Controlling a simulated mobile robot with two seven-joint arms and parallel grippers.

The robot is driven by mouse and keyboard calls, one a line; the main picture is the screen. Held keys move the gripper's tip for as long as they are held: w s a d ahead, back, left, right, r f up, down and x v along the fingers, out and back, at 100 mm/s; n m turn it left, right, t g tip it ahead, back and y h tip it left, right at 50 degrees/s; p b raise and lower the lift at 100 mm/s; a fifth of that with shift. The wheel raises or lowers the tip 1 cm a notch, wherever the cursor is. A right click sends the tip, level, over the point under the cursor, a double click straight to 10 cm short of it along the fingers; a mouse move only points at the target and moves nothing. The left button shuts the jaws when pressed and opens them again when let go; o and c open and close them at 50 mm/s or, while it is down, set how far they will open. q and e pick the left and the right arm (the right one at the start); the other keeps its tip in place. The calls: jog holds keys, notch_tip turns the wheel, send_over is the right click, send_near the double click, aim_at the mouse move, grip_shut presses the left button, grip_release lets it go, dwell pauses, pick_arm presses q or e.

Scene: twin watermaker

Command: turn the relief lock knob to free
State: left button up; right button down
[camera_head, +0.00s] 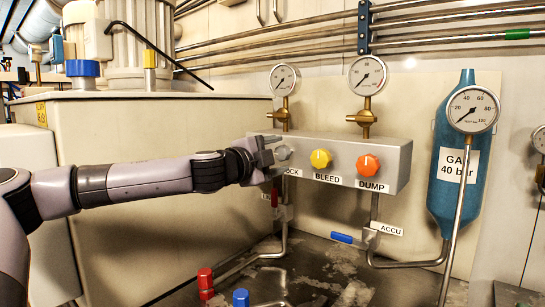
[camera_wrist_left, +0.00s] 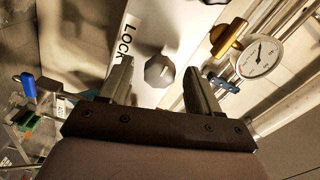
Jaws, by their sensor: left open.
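The relief lock knob is a grey faceted knob (camera_wrist_left: 159,71) beside the LOCK label (camera_wrist_left: 128,37) in the left wrist view. In the head view the grey knob (camera_head: 283,152) shows at the left end of the grey valve box (camera_head: 391,153), partly covered by my gripper. My left gripper (camera_head: 272,150) is open, and its two fingers stand on either side of the knob in the wrist view (camera_wrist_left: 160,84). I see gaps between the knob and both fingers there. Contact is not visible. My right gripper is not in view.
A yellow BLEED knob (camera_head: 321,158) and an orange DUMP knob (camera_head: 368,164) sit to the right on the same box. Two gauges (camera_head: 284,79) (camera_head: 367,75) stand above it. A blue gas cylinder (camera_head: 447,190) is farther right. Pipes and valve handles lie below.

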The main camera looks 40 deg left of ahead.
aim_at(278, 154)
pick_arm(q)
jog(key=shift+s, duration=0.1)
jog(key=shift+s+a+r+p, duration=0.15)
jog(key=shift+s+p, duration=0.2)
jog(key=shift+s, duration=0.25)
jog(key=shift+s+d, duration=0.2)
jog(key=shift+s, duration=0.2)
jog(key=shift+s+d, duration=0.1)
jog(key=shift+s, duration=0.05)
jog(key=b, duration=0.1)
jog(key=s+b, duration=0.1)
jog(key=b, duration=0.1)
jog(key=shift+s+f, duration=0.2)
jog(key=shift+s, duration=0.05)
jog(key=shift+s+d+b, duration=0.15)
jog(key=shift+s+b, duration=0.65)
jog(key=shift+b, duration=0.3)
jog(key=shift+s+d+b, duration=0.1)
jog(key=shift+s+b, duration=0.65)
jog(key=shift+b, duration=0.3)
